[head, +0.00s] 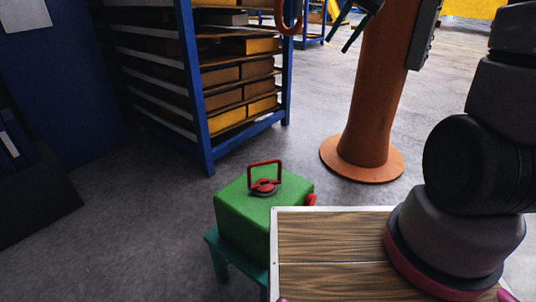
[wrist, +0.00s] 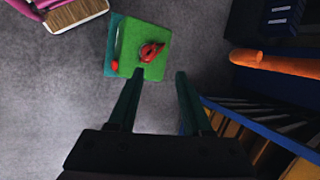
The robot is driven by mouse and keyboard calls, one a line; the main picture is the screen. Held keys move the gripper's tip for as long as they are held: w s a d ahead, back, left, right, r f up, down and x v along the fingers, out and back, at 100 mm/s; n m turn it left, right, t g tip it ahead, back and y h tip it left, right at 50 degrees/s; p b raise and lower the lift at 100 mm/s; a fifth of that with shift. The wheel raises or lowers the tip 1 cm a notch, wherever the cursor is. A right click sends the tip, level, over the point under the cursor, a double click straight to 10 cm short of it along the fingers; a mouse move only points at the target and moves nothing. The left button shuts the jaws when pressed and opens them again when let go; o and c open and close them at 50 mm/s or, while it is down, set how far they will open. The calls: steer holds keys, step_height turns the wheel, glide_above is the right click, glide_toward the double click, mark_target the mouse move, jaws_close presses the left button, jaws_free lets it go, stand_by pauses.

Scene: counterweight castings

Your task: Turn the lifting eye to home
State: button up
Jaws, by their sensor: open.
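The lifting eye (head: 264,184) is a red squared loop on a round red base, standing upright on top of a green casting (head: 232,198). The casting rests on a teal stand (head: 221,257). A small red part (head: 311,200) shows at the casting's right side. In the wrist view the lifting eye (wrist: 150,52) is seen from above on the green casting (wrist: 160,36), beyond the fingertips. My gripper (wrist: 159,73) is open and empty, with both dark green fingers apart. In the head view my gripper (head: 340,44) is high at the top edge, well away from the eye.
A wood-topped surface (head: 330,236) with a pale rim is close in front of the casting. A blue rack (head: 195,90) with yellow and brown boxes stands behind. An orange column (head: 375,90) stands back right, and an orange hook (head: 289,27) hangs at the top. Grey floor is clear left.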

mark_target(266, 162)
steer(key=w+a+f+m+g+y, duration=0.1)
steer(key=w+a+f+g+y, duration=0.3)
steer(key=f, duration=0.7)
steer(key=w+a+f+m+y, duration=0.1)
steer(key=w+f+m, duration=0.1)
steer(key=w+f, duration=0.65)
steer(key=w+a+f+m+g+y, duration=0.1)
steer(key=w+a+f+g+y, duration=0.15)
steer(key=f, duration=1.05)
steer(key=s+a+f+m+t+y, duration=0.1)
steer(key=s+f+y, duration=0.1)
steer(key=f, duration=0.5)
steer(key=s+a+f+m+y, duration=0.1)
steer(key=f+m+y, duration=0.1)
steer(key=f, duration=0.5)
steer(key=shift+h, duration=0.25)
steer(key=x, duration=1)
steer(key=shift+a+f, duration=0.1)
steer(key=shift+a, duration=0.15)
jaws_close()
